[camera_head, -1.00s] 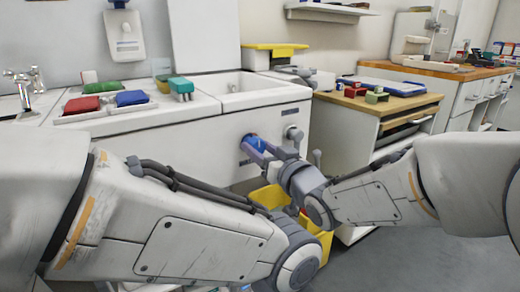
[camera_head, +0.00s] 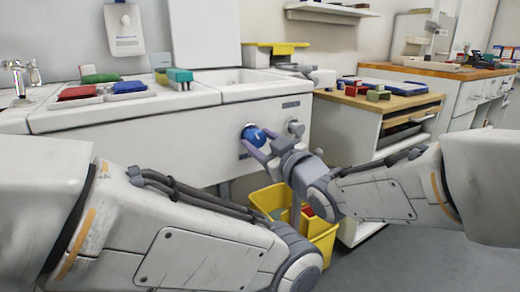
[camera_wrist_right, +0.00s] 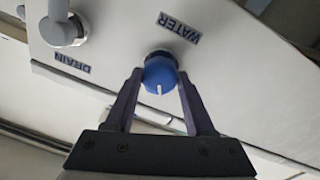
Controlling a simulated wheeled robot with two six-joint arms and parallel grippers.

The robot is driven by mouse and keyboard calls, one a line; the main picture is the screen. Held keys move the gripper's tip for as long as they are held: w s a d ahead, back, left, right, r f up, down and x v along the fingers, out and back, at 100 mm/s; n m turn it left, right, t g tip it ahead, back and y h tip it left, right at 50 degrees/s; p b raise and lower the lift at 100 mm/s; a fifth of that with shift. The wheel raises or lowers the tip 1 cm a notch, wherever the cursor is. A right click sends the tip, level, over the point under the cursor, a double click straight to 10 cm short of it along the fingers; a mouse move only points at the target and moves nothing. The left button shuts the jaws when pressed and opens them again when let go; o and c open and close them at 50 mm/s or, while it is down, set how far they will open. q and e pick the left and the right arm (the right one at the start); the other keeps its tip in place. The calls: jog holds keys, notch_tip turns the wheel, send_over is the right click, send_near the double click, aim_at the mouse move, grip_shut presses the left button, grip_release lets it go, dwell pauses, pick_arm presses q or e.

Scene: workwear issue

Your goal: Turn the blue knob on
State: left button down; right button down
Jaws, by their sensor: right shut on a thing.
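The blue knob (camera_head: 252,134) sits on the white front panel of the sink unit, by a dark label. In the right wrist view the blue knob (camera_wrist_right: 160,73) has a white mark pointing toward the gripper's palm, and the label beside it reads WATER (camera_wrist_right: 180,28). My right gripper (camera_head: 259,141) is at the panel, shut on the knob; its two purple-grey fingers (camera_wrist_right: 160,80) lie on either side of it. My left arm crosses the lower left of the head view, and its gripper is out of the picture.
A grey drain knob (camera_head: 295,129) is just right of the blue one. A yellow bin (camera_head: 322,237) stands below my right gripper. Red, green and blue items lie on the sink counter (camera_head: 200,97). A wooden-topped cart (camera_head: 400,106) stands at right.

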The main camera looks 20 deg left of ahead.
jog(key=n+b, duration=0.1)
jog(key=n, duration=0.1)
jog(key=n+b, duration=0.1)
jog(key=shift+f+n, duration=0.2)
jog(key=shift+n, duration=0.2)
jog(key=shift+n+y+b, duration=0.3)
jog(key=shift+n+b, duration=1.05)
jog(key=shift+n, duration=0.35)
jog(key=shift+r, duration=0.1)
jog(key=shift+c, duration=1.3)
grip_release()
jog(key=shift+s, duration=0.1)
